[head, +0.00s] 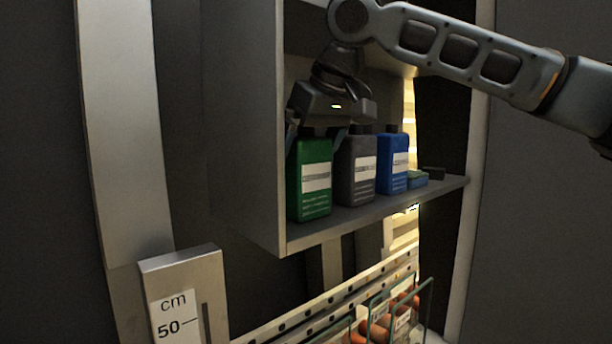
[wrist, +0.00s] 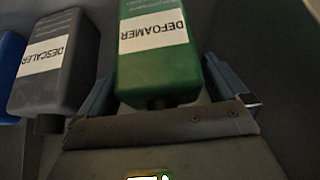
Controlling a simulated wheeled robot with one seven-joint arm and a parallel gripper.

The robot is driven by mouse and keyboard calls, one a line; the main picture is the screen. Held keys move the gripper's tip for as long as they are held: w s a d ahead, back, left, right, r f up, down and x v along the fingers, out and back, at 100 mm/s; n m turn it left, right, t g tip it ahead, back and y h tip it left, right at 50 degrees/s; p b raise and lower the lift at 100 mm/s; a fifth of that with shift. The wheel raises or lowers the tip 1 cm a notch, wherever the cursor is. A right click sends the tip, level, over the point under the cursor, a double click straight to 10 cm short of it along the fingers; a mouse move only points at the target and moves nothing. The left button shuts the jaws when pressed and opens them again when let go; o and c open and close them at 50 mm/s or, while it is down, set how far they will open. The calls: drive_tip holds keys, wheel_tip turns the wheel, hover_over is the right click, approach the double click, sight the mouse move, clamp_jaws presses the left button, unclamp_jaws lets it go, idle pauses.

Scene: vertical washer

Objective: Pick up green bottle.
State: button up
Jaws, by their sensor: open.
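The green bottle (head: 310,203) stands upright at the left end of the shelf in the head view. In the wrist view the green bottle (wrist: 160,68) carries a white label reading DEFOAMER, seen upside down. My gripper (head: 318,138) is above the green bottle, pointing down. In the wrist view my gripper (wrist: 162,88) is open, with one blue-grey finger on each side of the bottle's upper part. The bottle's cap is partly hidden by the gripper in both views. I cannot tell whether either finger touches the bottle.
A grey bottle (head: 358,190) labelled DESCALER (wrist: 50,75) stands close to the right of the green one. The cabinet's side wall (head: 243,120) is close on the left.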

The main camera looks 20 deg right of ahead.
drive_tip(key=shift+c, duration=0.2)
drive_tip(key=c, duration=1.3)
drive_tip(key=shift+r, duration=0.1)
